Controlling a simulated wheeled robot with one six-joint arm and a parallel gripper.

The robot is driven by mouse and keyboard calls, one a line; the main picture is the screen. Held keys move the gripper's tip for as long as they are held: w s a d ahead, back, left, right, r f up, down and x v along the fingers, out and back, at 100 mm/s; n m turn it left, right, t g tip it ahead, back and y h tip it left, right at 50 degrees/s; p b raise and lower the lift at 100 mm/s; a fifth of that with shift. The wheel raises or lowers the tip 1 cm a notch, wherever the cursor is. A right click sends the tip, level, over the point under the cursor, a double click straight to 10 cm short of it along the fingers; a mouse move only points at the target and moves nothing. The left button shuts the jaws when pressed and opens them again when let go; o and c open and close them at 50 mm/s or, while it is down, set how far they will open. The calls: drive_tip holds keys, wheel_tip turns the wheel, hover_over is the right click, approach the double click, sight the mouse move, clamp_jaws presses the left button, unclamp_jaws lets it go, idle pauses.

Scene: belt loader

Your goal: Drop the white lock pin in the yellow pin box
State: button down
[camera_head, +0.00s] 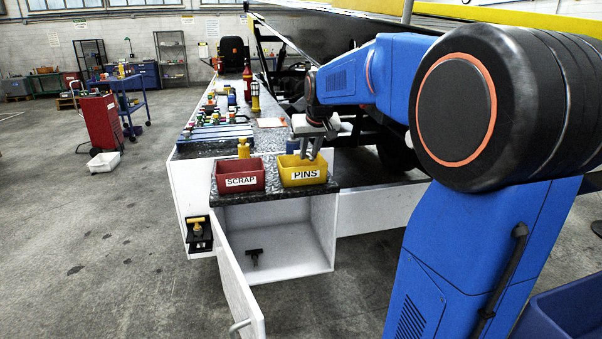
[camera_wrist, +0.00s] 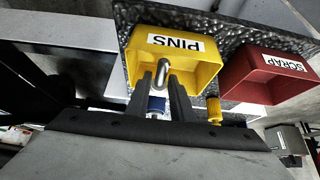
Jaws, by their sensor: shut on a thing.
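The yellow pin box (camera_head: 303,176), labelled PINS, stands on the speckled counter; it also shows in the wrist view (camera_wrist: 202,78). My gripper (camera_head: 309,155) points down over the back part of this box. In the wrist view my gripper's fingers (camera_wrist: 163,88) are closed around a pale, shiny, round-ended pin (camera_wrist: 162,70), taken to be the white lock pin. The pin appears against the box's interior, above it; its exact height is unclear. In the head view the pin cannot be made out between the fingers.
A red box (camera_head: 240,178) labelled SCRAP stands just left of the pin box. A yellow knobbed piece (camera_head: 244,148) and a blue item (camera_head: 293,145) stand behind the boxes. Below, an open white cabinet (camera_head: 275,240) has its door (camera_head: 238,281) swung out.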

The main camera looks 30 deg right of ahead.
drive_tip(key=shift+f, duration=0.35)
drive_tip(key=c, duration=1.5)
unclamp_jaws()
drive_tip(key=shift+o, duration=0.2)
drive_tip(key=v, duration=1.7)
drive_tip(key=shift+r, duration=0.2)
drive_tip(key=shift+s+a, duration=0.1)
drive_tip(key=s+a+f+n, duration=0.1)
drive_tip(key=s+a+f, duration=0.4)
drive_tip(key=s+f, duration=0.4)
drive_tip(key=s+a+f+n+g+y, duration=0.1)
drive_tip(key=s+a+f, duration=0.4)
drive_tip(key=s+f, duration=0.4)
drive_tip(key=s+a+f+n, duration=0.1)
drive_tip(key=s+a+f, duration=0.4)
drive_tip(key=s+f, duration=0.4)
drive_tip(key=shift+s+f+g+y, duration=0.2)
drive_tip(key=shift+f+g+y, duration=0.15)
drive_tip(key=shift+f, duration=0.55)
